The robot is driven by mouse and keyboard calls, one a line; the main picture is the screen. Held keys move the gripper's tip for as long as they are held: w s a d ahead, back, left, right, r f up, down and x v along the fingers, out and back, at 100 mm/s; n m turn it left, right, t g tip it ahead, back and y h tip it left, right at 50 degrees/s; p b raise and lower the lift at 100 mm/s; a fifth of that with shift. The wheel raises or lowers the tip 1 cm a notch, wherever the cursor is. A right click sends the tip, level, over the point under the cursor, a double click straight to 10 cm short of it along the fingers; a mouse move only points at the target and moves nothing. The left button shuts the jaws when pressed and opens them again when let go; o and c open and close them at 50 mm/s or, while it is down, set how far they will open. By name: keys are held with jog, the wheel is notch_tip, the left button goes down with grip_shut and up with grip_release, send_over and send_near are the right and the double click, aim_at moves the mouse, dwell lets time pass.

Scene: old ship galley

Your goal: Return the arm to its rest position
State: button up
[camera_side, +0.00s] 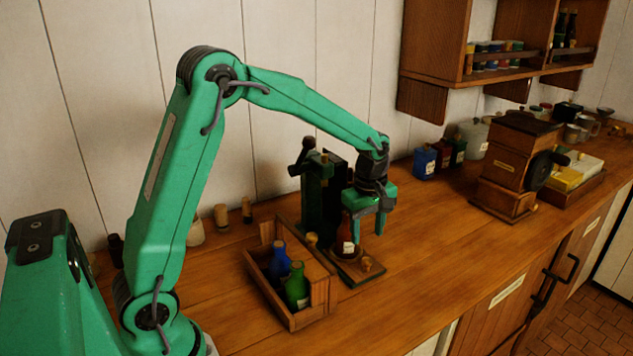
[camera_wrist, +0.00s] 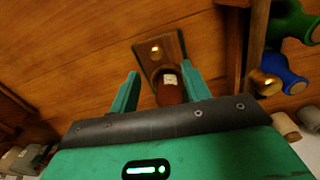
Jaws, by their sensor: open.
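My gripper (camera_side: 368,226) is open, pointing down over the counter beside the dark green press. In the side view a brown bottle (camera_side: 345,243) stands on a small wooden base (camera_side: 362,273), just behind and left of the fingers. In the wrist view my open gripper (camera_wrist: 160,86) shows both green fingers apart, with the bottle (camera_wrist: 169,80) seen between them. I cannot tell whether the fingers touch it. The bottle's lower part is partly hidden by the gripper in the wrist view.
A wooden crate (camera_side: 315,269) with blue (camera_side: 279,262) and green (camera_side: 297,287) bottles stands left of the gripper. The dark green press (camera_side: 315,200) stands close behind. A coffee grinder (camera_side: 512,160) and several tins are farther right. The counter's front right (camera_side: 440,255) is clear.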

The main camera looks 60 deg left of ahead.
jog(key=s+d+r+m+t, duration=0.2)
jog(key=s+r+m+t, duration=0.1)
jog(key=s+r+m, duration=0.65)
jog(key=s+r+m+t, duration=0.2)
jog(key=s+m, duration=0.5)
jog(key=s, duration=0.6)
jog(key=shift+s+d+r, duration=0.25)
jog(key=shift+s+d, duration=0.1)
jog(key=shift+s, duration=0.05)
